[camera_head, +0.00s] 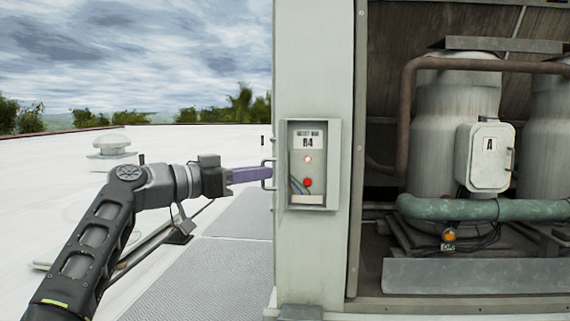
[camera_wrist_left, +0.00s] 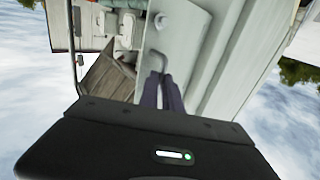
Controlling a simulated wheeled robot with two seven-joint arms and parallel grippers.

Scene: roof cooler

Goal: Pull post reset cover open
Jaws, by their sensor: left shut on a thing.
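The post (camera_head: 308,255) stands in the middle of the head view. On its front is the reset box (camera_head: 335,165), labelled B4, with a small lit lamp, a red button (camera_head: 307,182) and cables showing inside. A thin metal handle (camera_head: 267,187) sticks out at the post's left edge. My left gripper (camera_head: 259,174), with purple fingers, reaches in from the left and is shut on it. In the left wrist view the fingers (camera_wrist_left: 161,88) meet the bent handle (camera_wrist_left: 152,56) beside a pale panel (camera_wrist_left: 178,38) with a round knob. I cannot tell how the panel joins the post. My right gripper is not in view.
To the right is an equipment bay with tanks (camera_head: 440,110), a closed box marked A (camera_head: 484,170), a brown pipe (camera_head: 405,100) and a green pipe (camera_head: 470,209). Grey walkway (camera_head: 205,275) and open white roof (camera_head: 50,175) lie left of the post.

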